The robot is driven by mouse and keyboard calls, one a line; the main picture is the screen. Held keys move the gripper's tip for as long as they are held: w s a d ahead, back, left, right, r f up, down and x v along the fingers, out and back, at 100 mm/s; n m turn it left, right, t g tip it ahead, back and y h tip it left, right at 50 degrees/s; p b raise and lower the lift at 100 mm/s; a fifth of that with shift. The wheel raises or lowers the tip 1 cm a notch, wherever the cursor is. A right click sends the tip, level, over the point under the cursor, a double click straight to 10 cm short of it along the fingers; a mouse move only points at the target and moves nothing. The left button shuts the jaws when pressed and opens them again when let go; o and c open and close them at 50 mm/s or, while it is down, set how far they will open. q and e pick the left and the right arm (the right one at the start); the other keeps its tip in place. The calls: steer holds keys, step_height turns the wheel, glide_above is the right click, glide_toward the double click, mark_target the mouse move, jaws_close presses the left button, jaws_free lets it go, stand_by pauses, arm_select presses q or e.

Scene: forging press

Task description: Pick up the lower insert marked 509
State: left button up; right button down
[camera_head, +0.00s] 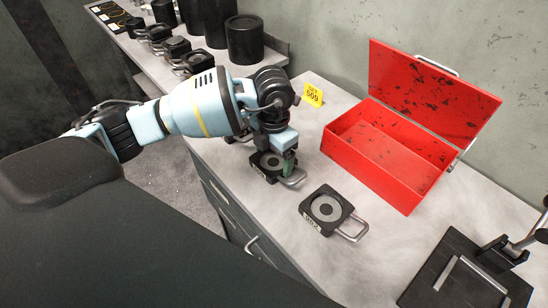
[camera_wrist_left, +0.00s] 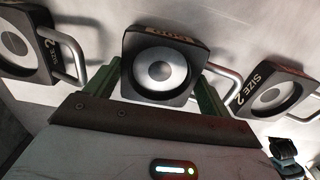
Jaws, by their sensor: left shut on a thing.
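A black square insert with a grey ring on top (camera_head: 264,161) lies on the grey bench under my left gripper (camera_head: 278,158). In the left wrist view, this middle insert (camera_wrist_left: 160,66) sits between the green fingers of my left gripper (camera_wrist_left: 160,88), which is shut on it. Its gold marking shows at the far edge, but I cannot read it surely. Its metal handle sticks out to the right. A yellow tag reading 509 (camera_head: 313,95) stands behind it on the bench. My right gripper is not in view.
A second insert with a handle (camera_head: 327,209) lies to the right; its label reads SIZE 2 in the left wrist view (camera_wrist_left: 275,91). An open red toolbox (camera_head: 385,150) stands behind. A black fixture (camera_head: 468,275) stands front right.

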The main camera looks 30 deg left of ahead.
mark_target(273, 162)
arm_select(q)
steer(key=shift+w+r, duration=0.15)
steer(key=shift+r, duration=0.55)
step_height(273, 162, up, 3)
steer(key=shift+f, duration=0.15)
steer(key=s+d+r, duration=0.1)
steer(key=s+d, duration=0.3)
steer(key=s, duration=1.1)
steer(key=shift+s, duration=0.35)
steer(key=shift+r, duration=0.1)
